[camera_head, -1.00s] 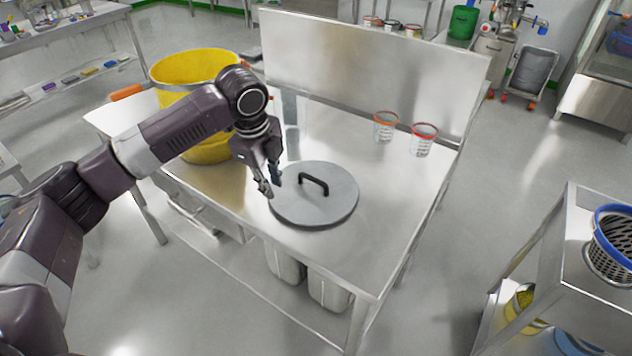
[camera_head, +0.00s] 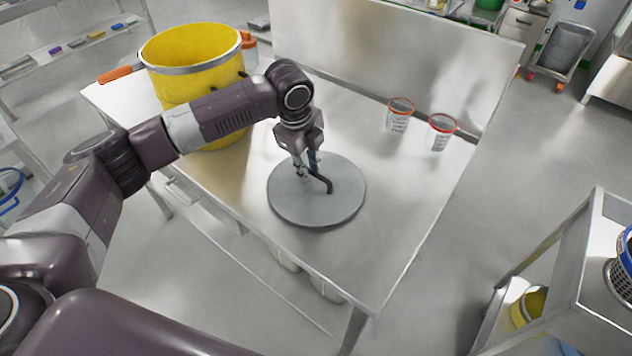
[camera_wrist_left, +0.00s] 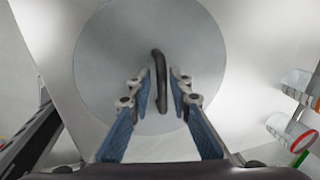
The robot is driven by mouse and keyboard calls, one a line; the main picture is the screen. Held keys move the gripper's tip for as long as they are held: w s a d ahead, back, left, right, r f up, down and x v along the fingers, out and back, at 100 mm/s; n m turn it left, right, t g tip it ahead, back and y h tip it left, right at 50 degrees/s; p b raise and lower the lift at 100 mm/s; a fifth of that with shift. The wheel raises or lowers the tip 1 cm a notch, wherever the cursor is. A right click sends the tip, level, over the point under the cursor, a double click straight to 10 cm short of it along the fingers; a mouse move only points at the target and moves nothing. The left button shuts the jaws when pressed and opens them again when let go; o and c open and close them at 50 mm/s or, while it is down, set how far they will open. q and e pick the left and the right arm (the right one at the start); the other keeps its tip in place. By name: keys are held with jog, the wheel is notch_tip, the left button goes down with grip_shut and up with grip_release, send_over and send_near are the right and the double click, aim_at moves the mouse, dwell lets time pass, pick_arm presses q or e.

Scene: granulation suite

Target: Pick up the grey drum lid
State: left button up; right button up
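The grey drum lid (camera_head: 300,205) is a flat round disc lying on the steel table, with a black bar handle (camera_head: 328,184) standing up from its middle. It also fills the centre of the left wrist view (camera_wrist_left: 110,60), with the dark handle (camera_wrist_left: 158,75) running between the fingers. My right gripper is not in view.
A yellow drum (camera_head: 190,85) with a grey rim stands at the table's back left. Two clear cups with red rims, one (camera_head: 399,115) left of the other (camera_head: 440,132), stand by the steel backsplash (camera_head: 390,60). The table's front right (camera_head: 375,250) is bare. A steel cart (camera_head: 590,270) stands at right.

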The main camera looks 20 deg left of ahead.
aim_at(316, 181)
pick_arm(q)
jog(key=shift+w+f, duration=0.2)
jog(key=shift+f, duration=0.45)
jog(key=shift+w+f, duration=0.15)
jog(key=shift+f, duration=0.35)
grip_shut()
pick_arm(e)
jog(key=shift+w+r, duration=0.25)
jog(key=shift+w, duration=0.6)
